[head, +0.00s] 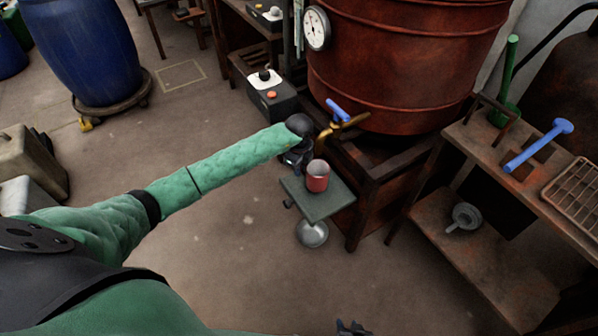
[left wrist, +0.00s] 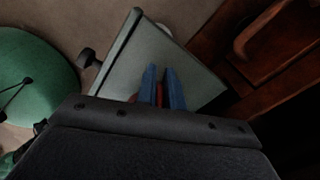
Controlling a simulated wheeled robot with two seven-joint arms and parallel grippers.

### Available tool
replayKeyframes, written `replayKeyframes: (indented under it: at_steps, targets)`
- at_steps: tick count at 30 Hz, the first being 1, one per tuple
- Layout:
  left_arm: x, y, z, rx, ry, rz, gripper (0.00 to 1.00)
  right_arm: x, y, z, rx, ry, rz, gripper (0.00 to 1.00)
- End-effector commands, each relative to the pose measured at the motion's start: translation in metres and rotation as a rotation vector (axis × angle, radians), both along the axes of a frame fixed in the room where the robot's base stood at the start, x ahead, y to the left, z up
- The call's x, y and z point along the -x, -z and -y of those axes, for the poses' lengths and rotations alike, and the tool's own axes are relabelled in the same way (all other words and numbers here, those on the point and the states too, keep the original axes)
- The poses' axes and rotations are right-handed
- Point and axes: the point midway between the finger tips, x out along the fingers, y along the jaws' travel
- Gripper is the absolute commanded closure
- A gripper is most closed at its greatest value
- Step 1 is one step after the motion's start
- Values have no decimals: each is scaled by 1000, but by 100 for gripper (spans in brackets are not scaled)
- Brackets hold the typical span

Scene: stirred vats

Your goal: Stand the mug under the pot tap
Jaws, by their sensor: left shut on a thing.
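The red mug (head: 317,181) is upright at the small grey-green stand (head: 322,208), near its back edge. I cannot tell whether its base touches the top. The brass tap (head: 341,128) with a blue lever (head: 338,110) comes from the big copper pot (head: 400,70); in the picture it is just above and right of the mug. My left gripper (head: 304,168) is at the mug's left side. In the left wrist view its blue fingers (left wrist: 162,88) are shut on a narrow red part of the mug, mostly hidden. My right gripper (head: 352,328) barely shows at the bottom edge.
A dark frame (head: 370,195) supports the pot. A control box (head: 272,95) stands left of it. A rusty bench (head: 490,150) at the right holds a blue tool (head: 538,145) and a wire rack (head: 578,190). The floor at lower left of the stand is clear.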

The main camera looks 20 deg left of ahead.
Motion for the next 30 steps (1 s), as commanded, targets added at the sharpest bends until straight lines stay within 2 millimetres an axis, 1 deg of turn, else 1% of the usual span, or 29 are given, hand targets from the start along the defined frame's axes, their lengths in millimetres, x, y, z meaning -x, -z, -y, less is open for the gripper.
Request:
replayKeyframes:
  at_steps: [1, 4, 15, 16, 18, 19, 26, 30]
  targets:
    - [0, 8, 0, 1, 0, -1, 100, 0, 1, 0, 0, 0, 0, 64]
    - [0, 18, 0, 0, 0, 0, 100, 0, 1, 0, 0, 0, 0, 64]
    - [0, 21, 0, 0, 0, 0, 100, 0, 3, 1, 1, 1, 0, 64]
    - [0, 21, 0, 0, 0, 0, 85, 0, 2, 1, 2, 1, 0, 64]
    - [0, 21, 0, 0, 0, 0, 71, 0, 3, 1, 2, 0, 0, 64]
    - [0, 20, 0, 0, 0, 0, 69, 0, 3, 1, 2, 0, 0, 64]
    - [0, 20, 0, 0, 0, 1, 69, -1, 2, 2, 2, 1, 1, 64]
    - [0, 15, 0, 0, 0, 2, 69, -2, 1, 2, 2, 0, 3, 64]
